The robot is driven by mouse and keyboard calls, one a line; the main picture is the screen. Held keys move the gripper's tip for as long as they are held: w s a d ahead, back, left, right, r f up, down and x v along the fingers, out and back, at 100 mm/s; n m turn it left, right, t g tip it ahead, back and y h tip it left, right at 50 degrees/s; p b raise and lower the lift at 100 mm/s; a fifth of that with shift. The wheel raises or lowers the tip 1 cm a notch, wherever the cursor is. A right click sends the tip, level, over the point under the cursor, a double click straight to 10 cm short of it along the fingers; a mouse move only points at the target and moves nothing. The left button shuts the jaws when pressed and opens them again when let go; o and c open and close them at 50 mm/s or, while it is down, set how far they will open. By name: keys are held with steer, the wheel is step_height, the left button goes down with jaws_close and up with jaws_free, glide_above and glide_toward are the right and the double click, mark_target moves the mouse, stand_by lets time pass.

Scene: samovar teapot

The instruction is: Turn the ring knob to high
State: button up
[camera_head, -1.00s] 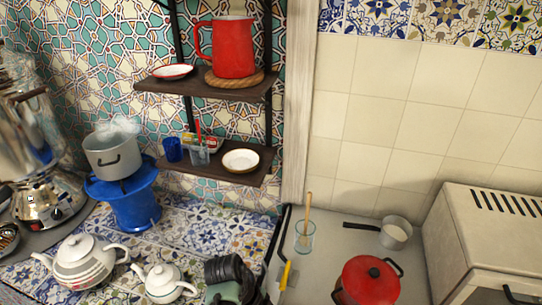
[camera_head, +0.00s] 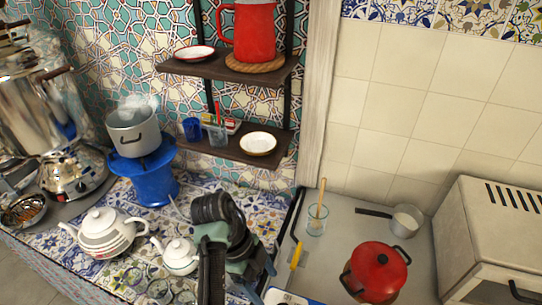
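No knob marked as the ring knob can be made out clearly. A silver samovar (camera_head: 40,110) stands at the left, and its metal base (camera_head: 72,172) has a small dark control on the front, too small to read. A steaming grey pot (camera_head: 131,132) sits on a blue stand (camera_head: 150,185) beside it. A red lidded pot (camera_head: 377,268) is on the grey worktop (camera_head: 345,225) at the right. My dark and teal arm rises from the bottom middle in front of the tiled counter. No gripper fingers can be made out.
A large white teapot (camera_head: 105,232) and a small one (camera_head: 177,255) stand left of my arm. A glass (camera_head: 317,222), a small saucepan (camera_head: 405,222) and a white box appliance (camera_head: 490,240) are at the right. Wooden shelves (camera_head: 235,150) hang above the counter.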

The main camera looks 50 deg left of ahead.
steer(key=shift+p+v, duration=0.5)
steer(key=shift+v, duration=0.4)
